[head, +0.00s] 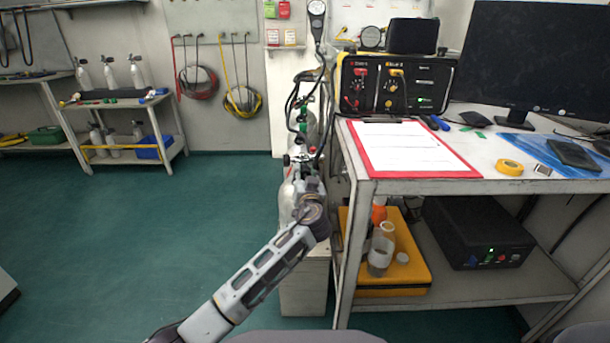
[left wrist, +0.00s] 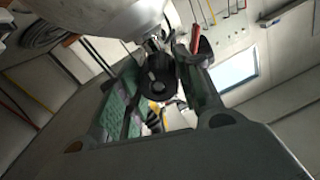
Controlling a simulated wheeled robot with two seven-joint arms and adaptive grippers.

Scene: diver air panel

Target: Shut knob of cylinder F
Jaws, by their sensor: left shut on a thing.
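A pale grey gas cylinder (head: 286,204) stands left of the bench, partly hidden behind my left arm. Its valve and hoses (head: 298,158) are at its top. I cannot read a letter on it. My left gripper (head: 305,182) is at the valve; its fingers are hard to make out in the head view. In the left wrist view, a round black knob (left wrist: 157,77) sits between the fingers of my left gripper (left wrist: 160,92), which is shut on it. The pale cylinder body (left wrist: 115,18) fills the top of that view. My right gripper is not in view.
A second cylinder (head: 308,122) with hoses stands behind. The bench (head: 400,187) at the right holds a red clipboard (head: 413,172), the air panel (head: 396,82) and a monitor (head: 535,55). A yellow case (head: 400,278) lies on its lower shelf. The green floor (head: 130,230) at left is clear.

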